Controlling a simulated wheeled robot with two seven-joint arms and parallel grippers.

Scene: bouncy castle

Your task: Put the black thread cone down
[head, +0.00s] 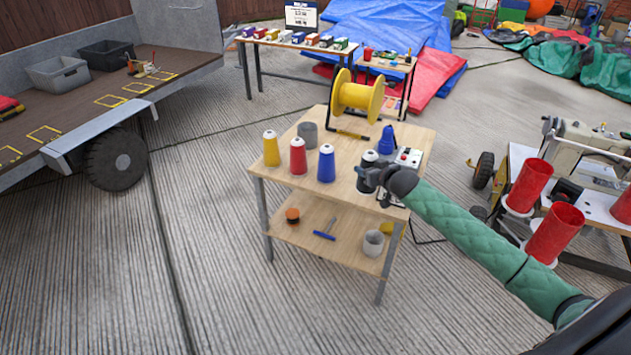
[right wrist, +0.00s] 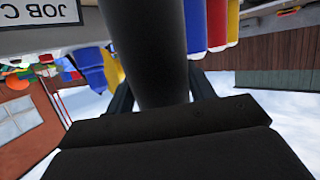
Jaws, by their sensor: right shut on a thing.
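The black thread cone (head: 368,160) is upright at the right front of the small wooden table (head: 340,212), in line with the yellow cone (head: 271,149), red cone (head: 298,157) and blue cone (head: 326,164). My right gripper (head: 369,177) is shut around it from the right. In the right wrist view the dark cone (right wrist: 155,45) stands between the two fingers (right wrist: 160,98). I cannot tell whether its base touches the tabletop. My left gripper is not in view.
A yellow spool (head: 357,97) on a stand, a grey cup (head: 307,134), a blue bottle (head: 387,140) and a white box with buttons (head: 408,157) share the tabletop. Red bins (head: 555,233) and a sewing machine (head: 585,150) stand to the right.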

